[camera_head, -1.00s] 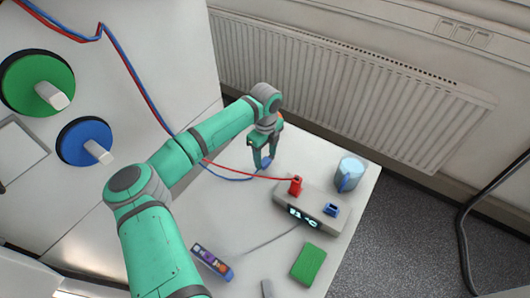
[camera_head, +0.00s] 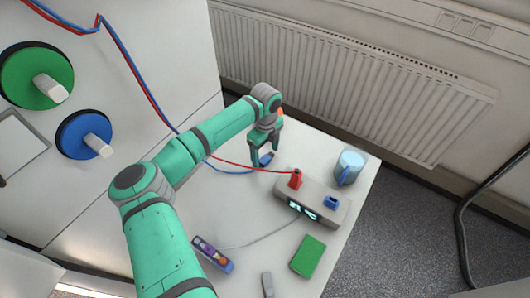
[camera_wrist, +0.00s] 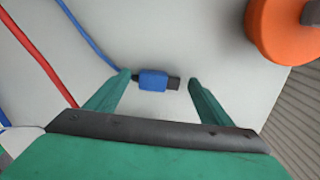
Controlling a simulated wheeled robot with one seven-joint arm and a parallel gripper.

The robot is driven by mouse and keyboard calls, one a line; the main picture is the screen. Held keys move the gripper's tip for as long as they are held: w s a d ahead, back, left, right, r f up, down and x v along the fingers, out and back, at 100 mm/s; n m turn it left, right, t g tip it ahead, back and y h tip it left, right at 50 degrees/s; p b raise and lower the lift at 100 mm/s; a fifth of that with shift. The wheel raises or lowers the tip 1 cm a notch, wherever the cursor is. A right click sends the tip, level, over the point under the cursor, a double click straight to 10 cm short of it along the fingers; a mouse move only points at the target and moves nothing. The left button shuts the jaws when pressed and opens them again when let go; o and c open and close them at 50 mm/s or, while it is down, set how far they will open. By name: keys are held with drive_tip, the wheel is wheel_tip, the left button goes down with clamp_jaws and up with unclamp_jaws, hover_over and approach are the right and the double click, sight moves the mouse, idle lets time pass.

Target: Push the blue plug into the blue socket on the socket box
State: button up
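The blue plug (camera_head: 267,158) lies on the white table at the end of a blue cable. It also shows in the wrist view (camera_wrist: 153,80), with a dark tip pointing right. My gripper (camera_head: 266,156) is open above the plug. In the wrist view its fingertips (camera_wrist: 159,77) stand on either side of the plug, with a gap at the right. The socket box (camera_head: 318,203) is a grey box with a lit display, to the right of my gripper. The blue socket (camera_head: 331,202) is on its right part. A red plug (camera_head: 295,179) stands upright at its left part.
A blue mug (camera_head: 349,167) stands behind the box near the table edge. An orange round thing (camera_wrist: 283,25) is near my gripper. A red cable runs past my gripper to the red plug.

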sight(266, 156)
wheel_tip(266, 156, up, 11)
idle(0.6)
drive_tip(key=shift+w+f, duration=0.1)
drive_tip(key=shift+w, duration=0.05)
